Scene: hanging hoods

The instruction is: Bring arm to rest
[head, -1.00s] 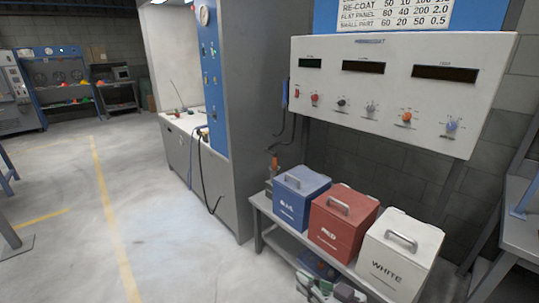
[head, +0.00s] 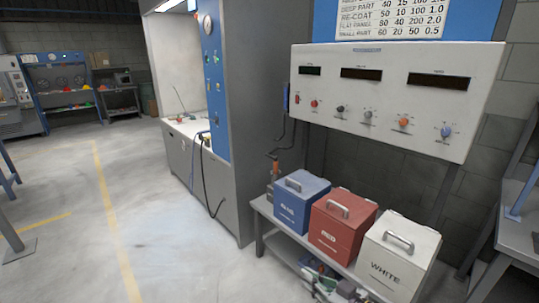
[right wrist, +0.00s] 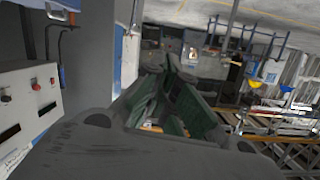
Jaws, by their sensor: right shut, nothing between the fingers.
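My left gripper is not in the head view.
A low bench (head: 262,208) carries a blue box (head: 296,212), a red box (head: 330,245) and a white box (head: 388,275). A control panel (head: 385,128) hangs above. A grey cabinet (head: 262,110) stands left of the bench. Open floor (head: 150,225) lies further left.

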